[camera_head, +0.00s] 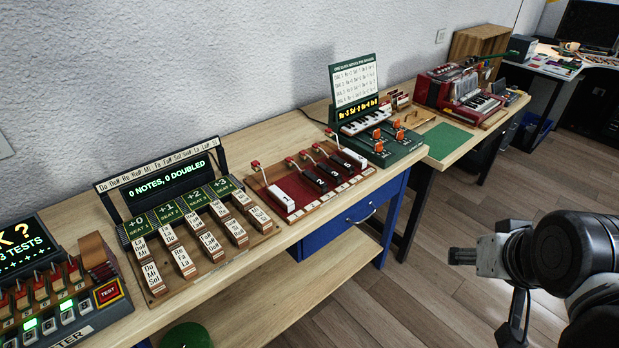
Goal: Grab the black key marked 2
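The black key marked 2 (314,179) lies on a red-topped board (298,214) on the wooden bench, near the middle of the view. Its digit is small but looks like a 2. A second black key (331,171) lies just right of it, with a third black key beyond. A white key (281,198) lies to its left. My gripper (487,296) is at the lower right, over the floor in front of the bench and well away from the keys. Its two fingers are spread apart, with nothing between them.
Left of the board stands a rack of labelled blocks (205,238) with a lit display (170,180). Right of it stands a green device (385,148) with an upright card. A red accordion-like instrument (460,92) sits farther right. Open floor (440,215) lies before the bench.

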